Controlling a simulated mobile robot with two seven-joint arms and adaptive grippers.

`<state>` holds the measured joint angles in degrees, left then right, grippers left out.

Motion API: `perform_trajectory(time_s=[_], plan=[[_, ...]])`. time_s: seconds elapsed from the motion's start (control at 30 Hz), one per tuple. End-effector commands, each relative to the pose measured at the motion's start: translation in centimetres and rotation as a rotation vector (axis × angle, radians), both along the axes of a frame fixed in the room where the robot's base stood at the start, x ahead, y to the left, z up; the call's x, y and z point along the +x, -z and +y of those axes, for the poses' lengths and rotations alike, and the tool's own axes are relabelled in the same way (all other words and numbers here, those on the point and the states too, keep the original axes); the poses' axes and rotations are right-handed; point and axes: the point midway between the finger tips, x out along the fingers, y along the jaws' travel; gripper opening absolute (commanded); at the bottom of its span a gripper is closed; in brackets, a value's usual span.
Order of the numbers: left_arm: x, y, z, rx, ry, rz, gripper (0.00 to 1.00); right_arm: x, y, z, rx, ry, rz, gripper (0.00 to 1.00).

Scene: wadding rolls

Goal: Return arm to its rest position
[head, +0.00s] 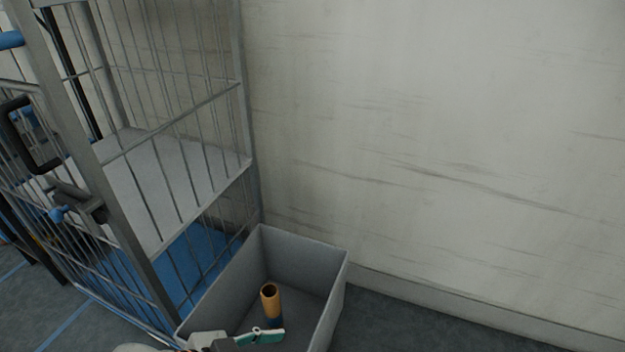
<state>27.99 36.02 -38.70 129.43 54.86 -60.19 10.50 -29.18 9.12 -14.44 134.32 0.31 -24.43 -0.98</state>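My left gripper (262,338) reaches in at the bottom edge, over the near part of a grey box (310,255). One teal-edged finger shows; the rest is cut off by the frame, so I cannot tell whether it is open or shut. A brown hollow roll (270,298) stands roughly upright inside the box, with a dark blue lower part. The finger lies just in front of the roll's lower end in the picture; I cannot tell whether they touch. My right gripper is out of view.
A grey wire cage trolley (180,200) with a grey shelf and a blue base (195,265) stands left of the box. A pale wall (440,140) rises behind. Dark floor (400,325) is clear to the right of the box.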

Motion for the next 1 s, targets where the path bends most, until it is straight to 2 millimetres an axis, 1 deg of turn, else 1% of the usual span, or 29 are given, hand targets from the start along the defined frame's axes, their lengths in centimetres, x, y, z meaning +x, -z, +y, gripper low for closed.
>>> perform_trajectory(time_s=[0.03,0.13,0.27,0.37,0.6,0.77,0.9,0.93,1.0], plan=[[-0.7,0.4,-0.5,-0.037,-0.038,0.0,0.52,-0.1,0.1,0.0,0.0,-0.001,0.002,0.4],[-1.4,0.9,-0.6,-0.085,-0.119,-0.022,0.52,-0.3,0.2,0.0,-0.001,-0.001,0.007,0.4],[-2.5,1.7,0.4,-0.123,-0.238,-0.05,0.52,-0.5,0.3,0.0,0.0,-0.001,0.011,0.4],[-3.6,2.7,1.9,-0.127,-0.333,-0.071,0.52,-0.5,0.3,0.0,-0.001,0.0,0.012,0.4],[-7.2,4.9,6.8,-0.061,-0.527,-0.116,0.52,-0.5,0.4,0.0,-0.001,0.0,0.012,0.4],[-9.9,6.1,9.7,0.011,-0.606,-0.134,0.52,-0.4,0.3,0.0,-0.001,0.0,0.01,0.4],[-12.5,6.9,12.2,0.085,-0.656,-0.148,0.52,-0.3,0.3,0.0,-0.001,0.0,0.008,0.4],[-11.6,5.6,12.2,0.076,-0.653,-0.174,0.52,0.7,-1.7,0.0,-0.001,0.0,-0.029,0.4],[-10.9,4.2,12.2,0.07,-0.652,-0.197,0.52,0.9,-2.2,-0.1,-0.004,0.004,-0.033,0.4]])
